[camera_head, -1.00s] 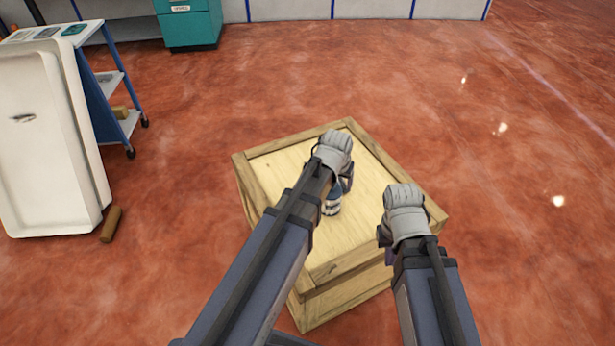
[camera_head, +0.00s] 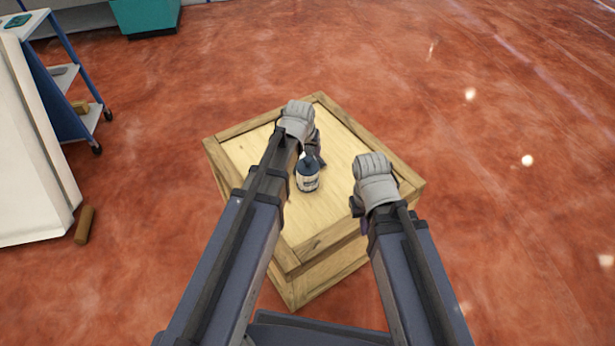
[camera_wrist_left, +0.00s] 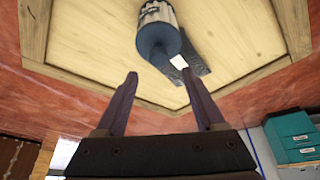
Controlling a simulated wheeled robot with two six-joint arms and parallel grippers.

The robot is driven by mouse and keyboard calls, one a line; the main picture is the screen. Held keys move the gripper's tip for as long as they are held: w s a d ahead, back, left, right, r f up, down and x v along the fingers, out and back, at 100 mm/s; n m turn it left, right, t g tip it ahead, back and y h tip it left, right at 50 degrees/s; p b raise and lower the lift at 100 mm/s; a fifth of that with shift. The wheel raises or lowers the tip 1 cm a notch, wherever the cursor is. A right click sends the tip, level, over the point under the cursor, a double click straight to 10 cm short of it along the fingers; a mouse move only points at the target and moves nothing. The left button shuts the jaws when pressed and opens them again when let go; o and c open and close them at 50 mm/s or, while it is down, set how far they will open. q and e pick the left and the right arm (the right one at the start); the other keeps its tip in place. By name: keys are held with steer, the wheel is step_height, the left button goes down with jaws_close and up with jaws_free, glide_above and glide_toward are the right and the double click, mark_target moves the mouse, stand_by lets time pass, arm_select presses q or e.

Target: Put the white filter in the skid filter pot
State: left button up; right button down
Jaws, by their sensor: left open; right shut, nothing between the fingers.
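My right gripper (camera_head: 359,205) is shut and empty over the crate's right side. I cannot make out the skid filter pot.
A blue-framed trolley (camera_head: 75,110) and a large white panel-like object (camera_head: 30,160) stand at the left. A brown block (camera_head: 84,225) lies on the floor. A teal cabinet (camera_head: 145,15) is at the back. The red floor to the right is clear.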

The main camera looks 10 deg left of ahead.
mark_target(307, 159)
arm_select(q)
steer(key=b+x, duration=0.2)
steer(key=x, duration=0.1)
steer(key=b+x, duration=0.1)
steer(key=b, duration=0.1)
steer(key=shift+s+f, duration=0.25)
steer(key=shift+f, duration=0.3)
steer(key=shift+r, duration=0.1)
jaws_close()
stand_by(0.8)
